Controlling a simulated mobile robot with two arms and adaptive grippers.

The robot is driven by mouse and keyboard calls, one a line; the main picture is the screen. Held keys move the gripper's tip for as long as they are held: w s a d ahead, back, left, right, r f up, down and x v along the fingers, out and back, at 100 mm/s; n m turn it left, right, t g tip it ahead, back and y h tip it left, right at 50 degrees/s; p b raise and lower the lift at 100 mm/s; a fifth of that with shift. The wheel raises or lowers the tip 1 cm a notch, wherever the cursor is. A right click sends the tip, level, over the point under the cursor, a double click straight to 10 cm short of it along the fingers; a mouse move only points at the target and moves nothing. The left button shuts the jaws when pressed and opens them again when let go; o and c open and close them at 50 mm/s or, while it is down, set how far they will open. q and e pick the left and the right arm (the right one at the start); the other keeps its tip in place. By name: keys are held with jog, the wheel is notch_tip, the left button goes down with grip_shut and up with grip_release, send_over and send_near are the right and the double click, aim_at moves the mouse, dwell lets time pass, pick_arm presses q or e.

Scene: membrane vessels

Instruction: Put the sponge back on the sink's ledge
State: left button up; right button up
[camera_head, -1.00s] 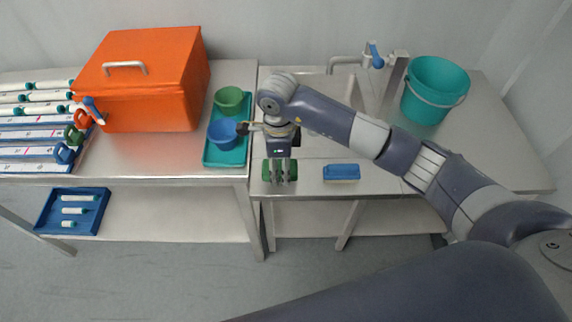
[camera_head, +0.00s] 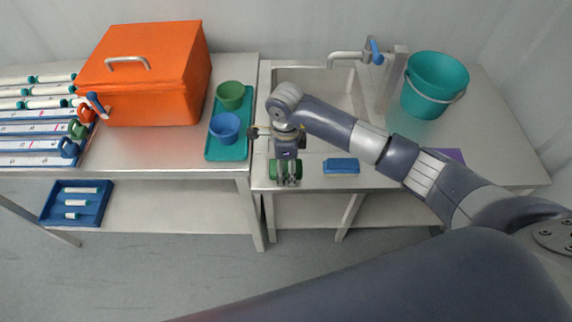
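A green block (camera_head: 271,170), which looks like a sponge, shows on both sides of the fingers of my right gripper (camera_head: 287,180). The gripper points down and is shut on it, over the left part of the sink's front ledge (camera_head: 312,180). The fingers hide the block's middle, and I cannot tell whether it touches the ledge. A blue block (camera_head: 341,166) lies on the ledge to the right, apart from the gripper. The sink basin (camera_head: 340,78) lies behind, partly covered by my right arm. My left gripper is not in view.
A tap (camera_head: 350,57) stands behind the sink and a teal bucket (camera_head: 434,85) to its right. On the left table, a teal tray (camera_head: 228,154) holds a green bowl (camera_head: 230,95) and a blue bowl (camera_head: 225,128), close to my gripper. An orange box (camera_head: 150,80) stands further left.

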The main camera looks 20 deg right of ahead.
aim_at(286, 166)
jog(key=shift+r, duration=0.15)
jog(key=shift+r, duration=0.2)
notch_tip(286, 166, up, 12)
jog(key=b, duration=0.3)
jog(key=shift+f, duration=0.15)
dwell(0.3)
